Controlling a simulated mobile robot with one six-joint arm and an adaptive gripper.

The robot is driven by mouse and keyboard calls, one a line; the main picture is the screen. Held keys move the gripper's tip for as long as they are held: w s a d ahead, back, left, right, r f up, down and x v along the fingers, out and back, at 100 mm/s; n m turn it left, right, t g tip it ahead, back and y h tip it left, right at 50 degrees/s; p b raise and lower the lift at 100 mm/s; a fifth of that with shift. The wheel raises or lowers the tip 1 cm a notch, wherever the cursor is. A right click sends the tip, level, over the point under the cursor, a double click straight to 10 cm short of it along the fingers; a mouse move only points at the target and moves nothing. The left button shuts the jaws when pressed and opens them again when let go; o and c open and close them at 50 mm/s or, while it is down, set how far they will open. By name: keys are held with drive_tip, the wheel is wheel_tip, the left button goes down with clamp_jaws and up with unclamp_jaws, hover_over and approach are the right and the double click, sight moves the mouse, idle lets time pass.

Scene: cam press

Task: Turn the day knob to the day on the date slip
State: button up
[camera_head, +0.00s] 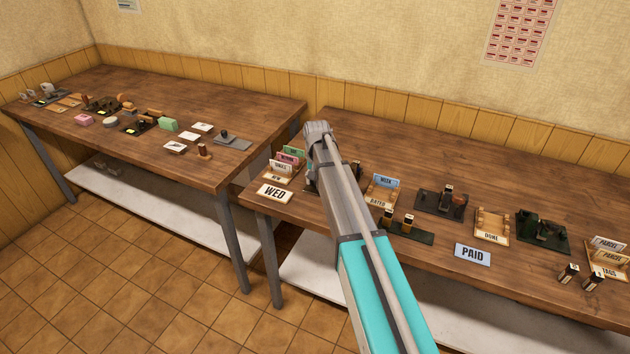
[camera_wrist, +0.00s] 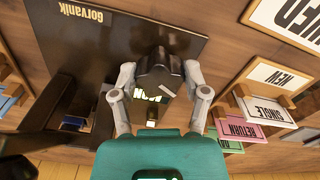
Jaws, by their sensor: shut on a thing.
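The date slip (camera_head: 274,192) is a white card reading WED at the front left of the right table. It shows upside down in the wrist view (camera_wrist: 292,20). My gripper (camera_wrist: 159,76) is shut on the dark day knob (camera_wrist: 158,66), one finger on each side. The knob has a pale line on its top. A small lit window beside the knob shows letters, partly hidden, which I cannot read surely. The knob sits on a dark press plate (camera_wrist: 106,50) marked Gorvanik. In the head view my arm hides the knob and most of the press.
A ticket rack with NEW, SINGLE and RETURN cards (camera_wrist: 265,108) stands close beside the press. A DATED rack (camera_head: 381,190), dark presses, and a PAID card (camera_head: 472,254) lie to the right. The left table (camera_head: 250,110) holds small items.

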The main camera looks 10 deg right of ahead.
drive_tip(key=shift+c, duration=1)
drive_tip(key=shift+a, duration=0.25)
drive_tip(key=shift+c, duration=0.5)
drive_tip(key=shift+d, duration=0.15)
